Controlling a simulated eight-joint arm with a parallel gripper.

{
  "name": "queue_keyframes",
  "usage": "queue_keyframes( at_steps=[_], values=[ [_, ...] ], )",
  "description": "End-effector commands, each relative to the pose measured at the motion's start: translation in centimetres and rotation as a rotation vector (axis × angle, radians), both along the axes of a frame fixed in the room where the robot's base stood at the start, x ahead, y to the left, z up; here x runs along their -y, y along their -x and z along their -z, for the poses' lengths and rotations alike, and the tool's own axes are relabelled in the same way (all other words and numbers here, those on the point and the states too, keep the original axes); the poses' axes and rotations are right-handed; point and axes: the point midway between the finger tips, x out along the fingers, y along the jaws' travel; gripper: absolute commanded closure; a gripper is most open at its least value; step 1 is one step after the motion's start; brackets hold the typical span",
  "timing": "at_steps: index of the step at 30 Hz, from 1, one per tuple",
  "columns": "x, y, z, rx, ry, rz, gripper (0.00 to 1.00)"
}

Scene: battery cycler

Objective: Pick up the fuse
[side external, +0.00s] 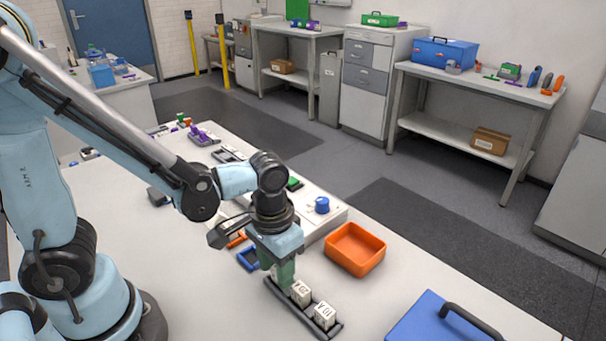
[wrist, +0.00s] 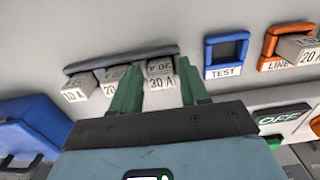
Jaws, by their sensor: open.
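Several pale block fuses stand in a dark rack, whose end shows in the side view (side external: 338,329) and whose bar shows in the wrist view (wrist: 120,59). They are labelled 10 A (wrist: 78,90), 20 A (wrist: 112,78) and 30 A (wrist: 161,80). My gripper (wrist: 157,67) is open, with green fingers to either side of the 30 A fuse. In the side view my gripper (side external: 283,284) is low over the rack's far end and hides that fuse. Another 20 A fuse (wrist: 297,50) sits in an orange LINE holder (wrist: 271,42).
An empty blue TEST holder (wrist: 227,71) lies beside the rack. An orange bin (side external: 355,248) stands to the right and a blue case (side external: 425,318) nearer the front. A panel with a blue knob (side external: 322,205) is behind my gripper.

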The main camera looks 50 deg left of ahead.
Motion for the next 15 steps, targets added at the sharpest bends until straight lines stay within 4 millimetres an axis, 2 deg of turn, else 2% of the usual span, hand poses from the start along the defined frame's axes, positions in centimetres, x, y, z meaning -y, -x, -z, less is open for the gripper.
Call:
queue_keyframes(
  at_steps=[6,14,15],
  values=[
    [0.01,-0.02,1.32,0.000,0.001,0.000,0.55],
    [0.00,0.02,1.43,0.000,0.001,0.000,0.55],
    [0.00,0.02,1.43,0.000,0.001,0.000,0.58]
  ],
)
